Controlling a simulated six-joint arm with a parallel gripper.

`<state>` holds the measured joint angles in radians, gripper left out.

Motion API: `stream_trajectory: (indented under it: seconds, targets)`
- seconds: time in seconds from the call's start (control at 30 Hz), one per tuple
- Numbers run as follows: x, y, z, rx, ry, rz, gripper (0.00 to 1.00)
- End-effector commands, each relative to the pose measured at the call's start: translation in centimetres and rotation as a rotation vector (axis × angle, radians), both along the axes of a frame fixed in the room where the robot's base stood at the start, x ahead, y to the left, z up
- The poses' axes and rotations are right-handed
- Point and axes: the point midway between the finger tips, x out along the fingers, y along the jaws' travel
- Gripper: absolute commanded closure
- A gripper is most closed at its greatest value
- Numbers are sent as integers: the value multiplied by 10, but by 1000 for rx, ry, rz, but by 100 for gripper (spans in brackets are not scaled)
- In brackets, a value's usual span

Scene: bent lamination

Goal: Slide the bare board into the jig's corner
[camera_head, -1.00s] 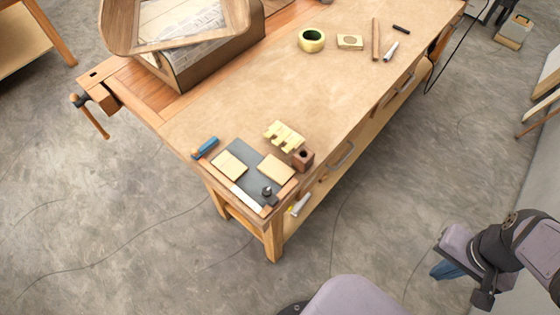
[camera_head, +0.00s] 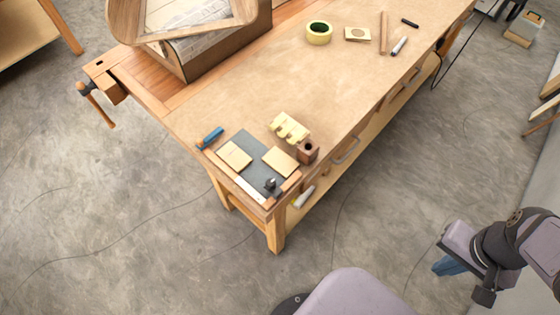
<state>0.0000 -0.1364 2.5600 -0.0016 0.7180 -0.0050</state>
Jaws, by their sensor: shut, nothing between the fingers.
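Two small pale wooden boards lie on a dark grey mat (camera_head: 258,150) at the workbench's near corner, a left board (camera_head: 234,155) and a right board (camera_head: 280,162). I cannot tell which is the bare one. A pale strip (camera_head: 249,189) and a brown wooden strip (camera_head: 287,187) border the mat's near end and seem to form the jig's corner. A small black knobbed object (camera_head: 270,185) sits near that corner. My gripper (camera_head: 447,267), with blue fingers, is shut and empty at the lower right, over the floor and well away from the bench.
A notched cream block (camera_head: 289,127), a brown holder (camera_head: 308,151) and a blue-handled tool (camera_head: 210,137) stand close around the mat. Tape (camera_head: 319,33), a yellowish block (camera_head: 357,34) and rods lie farther back. The middle of the bench top (camera_head: 270,80) is clear.

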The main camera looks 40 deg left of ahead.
Motion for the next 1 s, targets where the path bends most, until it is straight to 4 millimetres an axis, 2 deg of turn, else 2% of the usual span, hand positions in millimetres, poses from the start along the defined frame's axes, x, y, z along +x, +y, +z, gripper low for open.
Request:
stream_trajectory:
  seconds: [0.27,0.37,0.47,0.57,0.67,0.73,0.87,1.0]
  targets:
    - [8,6,0,-5,-1,6,100]
    - [24,18,0,-16,-6,14,100]
    - [48,41,0,-33,-16,24,100]
    - [76,78,0,-54,-37,36,100]
    - [100,128,-2,-75,-67,43,100]
    - [112,168,-4,-84,-93,45,100]
    - [119,249,-11,-92,-150,44,100]
    - [104,337,-20,-80,-216,37,100]
